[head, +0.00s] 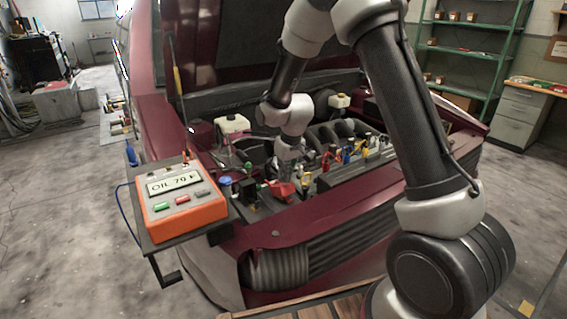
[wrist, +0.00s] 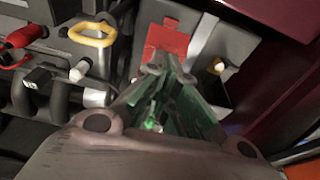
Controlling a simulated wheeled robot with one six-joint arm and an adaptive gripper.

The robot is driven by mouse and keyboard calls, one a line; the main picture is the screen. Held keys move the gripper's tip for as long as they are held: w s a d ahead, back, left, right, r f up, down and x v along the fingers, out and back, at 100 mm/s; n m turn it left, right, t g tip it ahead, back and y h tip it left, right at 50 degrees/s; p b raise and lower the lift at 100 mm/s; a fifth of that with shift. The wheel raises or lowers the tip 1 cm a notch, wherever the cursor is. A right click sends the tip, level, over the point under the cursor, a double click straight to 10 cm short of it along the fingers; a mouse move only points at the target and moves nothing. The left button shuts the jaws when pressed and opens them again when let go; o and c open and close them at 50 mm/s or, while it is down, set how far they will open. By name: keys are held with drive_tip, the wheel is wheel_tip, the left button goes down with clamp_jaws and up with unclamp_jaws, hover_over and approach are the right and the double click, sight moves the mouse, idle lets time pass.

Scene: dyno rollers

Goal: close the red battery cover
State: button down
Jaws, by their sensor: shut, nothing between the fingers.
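The red battery cover (head: 284,191) shows at the front of the engine bay in the head view, just below my gripper. It looks tilted there, but its exact angle is hard to tell. In the wrist view the red cover (wrist: 167,36) is a flat piece with a small tab, lying just beyond my fingertips. My gripper (wrist: 165,72) is shut and empty, its fingertips at the near edge of the cover. I cannot tell whether they touch it. In the head view my gripper (head: 286,172) points down into the bay and is partly blurred into the engine parts.
A yellow loop handle (wrist: 92,32) and a red connector (wrist: 24,36) lie left of the cover in the wrist view. An orange meter (head: 180,200) sits on a side tray. The raised hood (head: 225,50) stands behind, and the front body edge (head: 320,210) lies before the bay.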

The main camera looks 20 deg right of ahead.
sight(290, 193)
drive_tip(key=shift+s+d+f, duration=0.1)
drive_tip(key=shift+s+f, duration=0.15)
idle(0.3)
drive_tip(key=shift+s+d+f, duration=0.1)
drive_tip(key=shift+s, duration=0.15)
drive_tip(key=shift+s+d+f, duration=0.15)
drive_tip(key=shift+s+f, duration=0.15)
drive_tip(key=shift+s, duration=0.3)
drive_tip(key=shift+s+d+f, duration=0.25)
drive_tip(key=shift+s+f, duration=0.3)
drive_tip(key=shift+s, duration=0.15)
drive_tip(key=shift+s+d+f, duration=0.15)
drive_tip(key=shift+s+f, duration=0.3)
drive_tip(key=shift+f, duration=0.1)
drive_tip(key=shift+s+d+f, duration=0.15)
drive_tip(key=shift+s+f, duration=0.3)
drive_tip(key=shift+f, duration=0.05)
drive_tip(key=shift+s+f, duration=0.15)
drive_tip(key=shift+f, duration=0.05)
